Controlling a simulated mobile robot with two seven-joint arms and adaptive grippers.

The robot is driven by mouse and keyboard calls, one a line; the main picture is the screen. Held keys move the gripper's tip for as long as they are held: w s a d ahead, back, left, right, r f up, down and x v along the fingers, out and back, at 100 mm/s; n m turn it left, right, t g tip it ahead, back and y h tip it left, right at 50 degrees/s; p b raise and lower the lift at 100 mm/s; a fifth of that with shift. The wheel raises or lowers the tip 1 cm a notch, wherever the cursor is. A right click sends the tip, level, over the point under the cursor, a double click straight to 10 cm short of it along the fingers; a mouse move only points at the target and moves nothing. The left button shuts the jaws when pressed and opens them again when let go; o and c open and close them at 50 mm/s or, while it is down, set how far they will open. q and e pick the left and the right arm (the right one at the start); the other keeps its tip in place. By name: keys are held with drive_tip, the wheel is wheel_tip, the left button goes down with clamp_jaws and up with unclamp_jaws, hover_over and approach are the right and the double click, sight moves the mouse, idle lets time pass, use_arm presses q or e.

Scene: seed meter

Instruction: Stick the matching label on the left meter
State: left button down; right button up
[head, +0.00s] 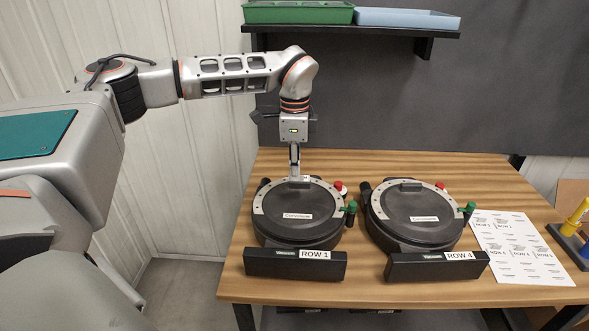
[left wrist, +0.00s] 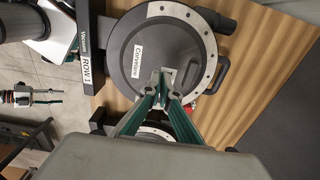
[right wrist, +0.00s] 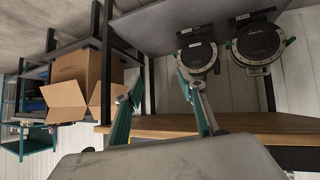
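The left meter (head: 297,228) is a round black housing with a light metal ring and a "ROW 1" front bar (head: 295,264). It carries a white name label and also shows in the left wrist view (left wrist: 150,60). The right meter (head: 415,228) looks alike, with a "ROW 4" bar (head: 437,266). A printed label sheet (head: 520,250) lies right of it. My left gripper (head: 298,178) points down over the left meter's back rim, fingertips together on a small white piece (left wrist: 168,76), apparently a label. Contact with the meter is unclear. My right gripper (right wrist: 162,97) is open and empty.
Red knobs (head: 338,186) and green handles (head: 352,207) stick out at the meters' sides. Yellow and blue bottles or markers (head: 578,215) stand at the table's right edge. A shelf (head: 350,29) holds green and blue trays. An open cardboard box (right wrist: 85,75) shows in the right wrist view.

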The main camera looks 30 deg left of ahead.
use_arm(q)
drive_tip(key=shift+f, duration=0.7)
drive_tip(key=b, duration=0.3)
hover_over(295, 203)
wheel_tip(295, 203, down, 4)
drive_tip(key=shift+f, duration=0.25)
drive_tip(key=shift+f+b, duration=0.35)
drive_tip(key=shift+f, duration=0.05)
use_arm(e)
drive_tip(key=shift+w+a+f+y, duration=0.25)
drive_tip(key=shift+w+a, duration=0.1)
drive_tip(key=shift+a, duration=0.15)
drive_tip(key=shift+w+a+f+y, duration=0.15)
drive_tip(key=shift+w+a+f, duration=0.15)
drive_tip(key=shift+a, duration=0.2)
use_arm(q)
drive_tip(key=shift+s+f, duration=0.1)
drive_tip(key=shift+f, duration=0.4)
use_arm(e)
drive_tip(key=shift+f, duration=0.2)
use_arm(q)
drive_tip(key=c, duration=2.2)
unclamp_jaws()
